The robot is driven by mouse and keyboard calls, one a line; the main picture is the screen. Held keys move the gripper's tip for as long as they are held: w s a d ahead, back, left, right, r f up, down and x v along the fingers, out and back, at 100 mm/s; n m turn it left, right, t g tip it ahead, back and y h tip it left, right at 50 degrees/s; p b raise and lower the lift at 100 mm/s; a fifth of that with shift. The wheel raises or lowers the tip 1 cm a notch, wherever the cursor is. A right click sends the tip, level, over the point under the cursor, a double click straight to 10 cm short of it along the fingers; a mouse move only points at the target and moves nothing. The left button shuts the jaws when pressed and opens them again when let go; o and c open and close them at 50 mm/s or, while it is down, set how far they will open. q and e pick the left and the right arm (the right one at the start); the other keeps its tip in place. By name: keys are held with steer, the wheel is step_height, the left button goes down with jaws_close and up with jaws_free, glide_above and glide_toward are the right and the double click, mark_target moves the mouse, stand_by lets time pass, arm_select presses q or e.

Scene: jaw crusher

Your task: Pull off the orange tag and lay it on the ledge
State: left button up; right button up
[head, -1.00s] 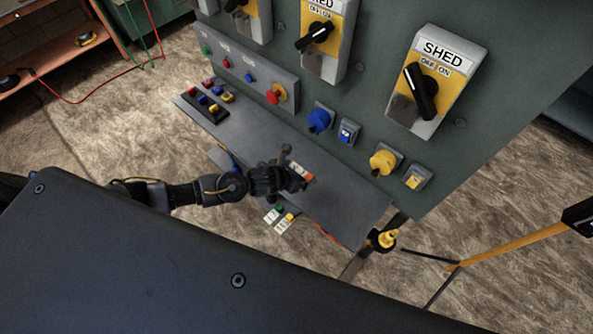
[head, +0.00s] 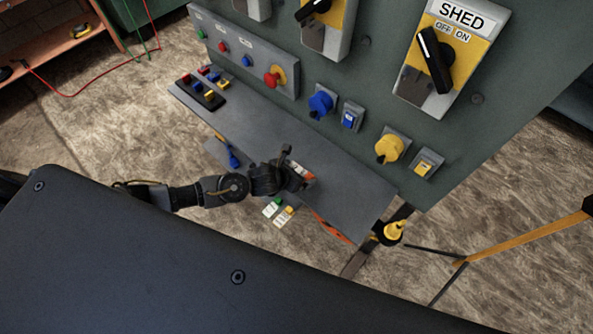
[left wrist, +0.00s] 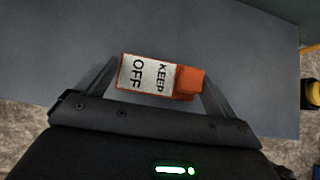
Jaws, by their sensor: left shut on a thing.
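The orange tag (head: 302,171) has a white label. In the left wrist view the tag (left wrist: 160,78) reads "KEEP OFF" and lies between the two fingers of my left gripper (left wrist: 158,85). In the head view my left gripper (head: 293,172) is shut on it, over the grey ledge (head: 350,205) below the panel. The ledge (left wrist: 55,55) fills most of the background behind the tag in the left wrist view. I cannot tell whether the tag touches the ledge. My right gripper is not in view.
The green-grey panel carries a yellow knob (head: 390,148), a blue knob (head: 320,104) and a red button (head: 273,77). A small black button box (head: 206,93) sits at the ledge's left end. A yellow-topped post (head: 392,232) stands by its right end.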

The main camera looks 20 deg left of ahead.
arm_select(q)
steer(key=shift+f, duration=0.1)
steer(key=shift+f+b, duration=0.35)
steer(key=shift+b, duration=0.05)
steer(key=o, duration=0.6)
steer(key=b+v, duration=0.1)
steer(key=v, duration=1)
steer(key=shift+b, duration=0.4)
steer(key=shift+d, duration=0.1)
